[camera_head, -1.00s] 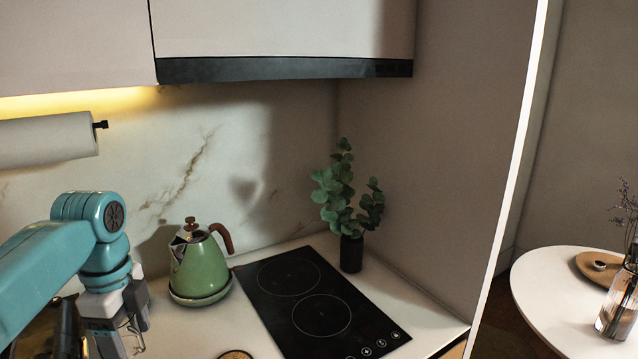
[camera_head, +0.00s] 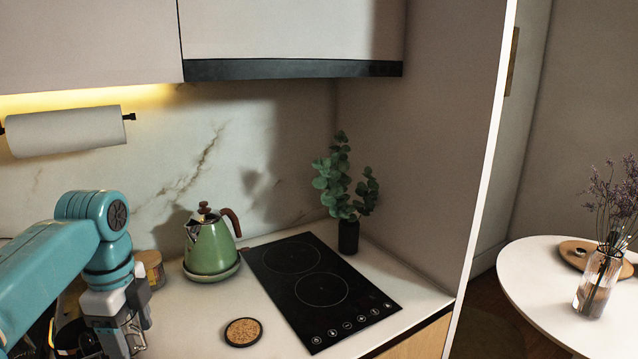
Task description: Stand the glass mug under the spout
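My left gripper (camera_head: 128,334) hangs pointing down at the lower left, in front of the counter, its lower end near the picture's bottom edge. Something thin and shiny shows around its fingers, but I cannot tell if it is a glass mug or whether the fingers are closed on it. No glass mug is clearly visible elsewhere. A dark appliance (camera_head: 68,337) stands behind my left arm, mostly hidden, and no spout on it can be made out. A green kettle (camera_head: 210,247) with a brown handle stands on its base against the back wall. My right gripper is out of view.
A round cork coaster (camera_head: 243,332) lies on the white counter, left of the black hob (camera_head: 322,290). A canister (camera_head: 151,268) stands left of the kettle. A plant in a dark pot (camera_head: 348,236) stands behind the hob. A round table (camera_head: 520,268) is at right.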

